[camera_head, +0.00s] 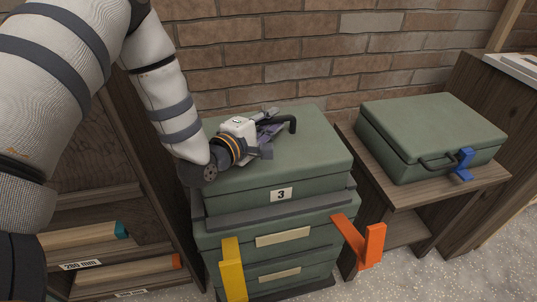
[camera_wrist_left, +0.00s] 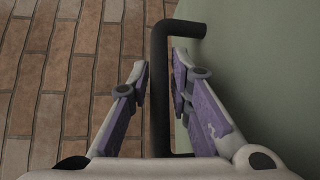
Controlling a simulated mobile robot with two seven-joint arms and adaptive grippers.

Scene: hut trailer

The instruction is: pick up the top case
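The top case is a green case (camera_head: 315,160) with a label "3" on its front, lying flat on a stack of green cases. Its black handle (camera_head: 293,124) shows toward the back of the lid in the head view. My left gripper (camera_head: 274,124) is over the top case, reaching to the handle. In the left wrist view, the black handle (camera_wrist_left: 160,105) stands between the two fingers of my left gripper (camera_wrist_left: 161,85). Narrow gaps show on both sides, so the fingers look open around it. My right gripper is not in view.
Another green case (camera_head: 430,128) with a blue latch lies on a wooden stand (camera_head: 495,176) at right. A brick wall (camera_head: 260,45) is behind; wooden shelving (camera_head: 150,185) is left.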

